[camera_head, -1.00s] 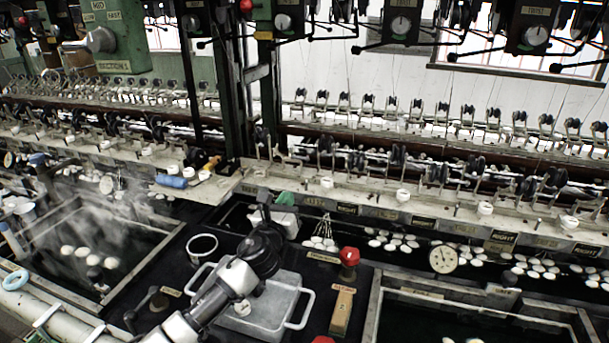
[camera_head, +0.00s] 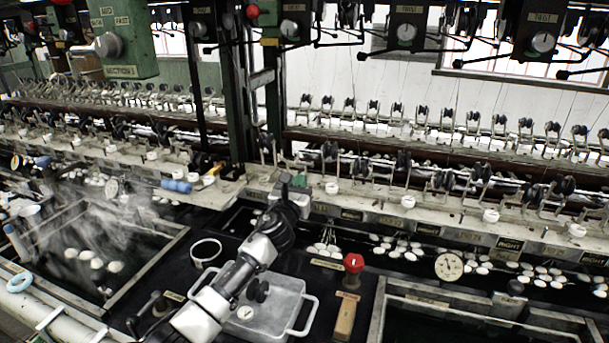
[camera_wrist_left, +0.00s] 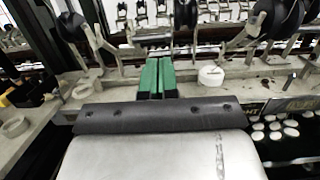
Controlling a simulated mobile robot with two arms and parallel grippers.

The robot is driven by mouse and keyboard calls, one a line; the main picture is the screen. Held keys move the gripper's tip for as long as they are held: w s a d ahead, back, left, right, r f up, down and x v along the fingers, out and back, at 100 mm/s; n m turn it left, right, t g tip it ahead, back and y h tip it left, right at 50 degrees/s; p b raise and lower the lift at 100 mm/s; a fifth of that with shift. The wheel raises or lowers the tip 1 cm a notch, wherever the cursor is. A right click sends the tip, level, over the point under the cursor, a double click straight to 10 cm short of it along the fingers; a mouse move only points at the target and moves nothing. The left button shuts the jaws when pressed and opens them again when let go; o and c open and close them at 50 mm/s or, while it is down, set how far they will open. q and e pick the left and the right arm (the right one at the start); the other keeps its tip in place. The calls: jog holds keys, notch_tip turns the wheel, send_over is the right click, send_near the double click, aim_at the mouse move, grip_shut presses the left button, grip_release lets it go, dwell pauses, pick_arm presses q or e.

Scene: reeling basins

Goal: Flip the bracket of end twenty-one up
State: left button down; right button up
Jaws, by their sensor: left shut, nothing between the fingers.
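My left gripper (camera_head: 299,181) reaches over the ledge of the reeling bench, with its green fingertips closed together and nothing between them. The fingertips also show in the left wrist view (camera_wrist_left: 156,78), pointing at the row of brackets. One thin bracket (camera_wrist_left: 90,38) stands to their left and another bracket with a black wheel (camera_wrist_left: 255,28) to their right; both look apart from the fingers. In the head view a bracket (camera_head: 267,148) rises just behind the gripper. I cannot read which one is end twenty-one. My right gripper is out of view.
A white cup (camera_head: 332,188) sits on the ledge just right of the fingers, also in the wrist view (camera_wrist_left: 211,75). A dark green post (camera_head: 273,105) stands behind. A red knob (camera_head: 353,263) and a lidded pan (camera_head: 285,300) lie below. Basins with white cocoons flank them.

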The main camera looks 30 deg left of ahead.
aim_at(307, 163)
pick_arm(q)
jog(key=shift+x, duration=1.75)
jog(key=r+g+p, duration=0.1)
jog(key=p, duration=0.4)
jog(key=w+r+g+p, duration=0.1)
jog(key=r+p, duration=0.1)
jog(key=p, duration=0.4)
jog(key=w+r+g+p, duration=0.1)
jog(key=p, duration=0.4)
jog(key=shift+w+a+r+h, duration=0.2)
jog(key=shift+a+r+h, duration=0.1)
jog(key=shift+w+a+r, duration=0.15)
jog(key=shift+w+r, duration=0.3)
jog(key=shift+w, duration=0.25)
jog(key=shift+w+a+r, duration=0.15)
jog(key=shift+w+r, duration=0.3)
jog(key=shift+w, duration=0.25)
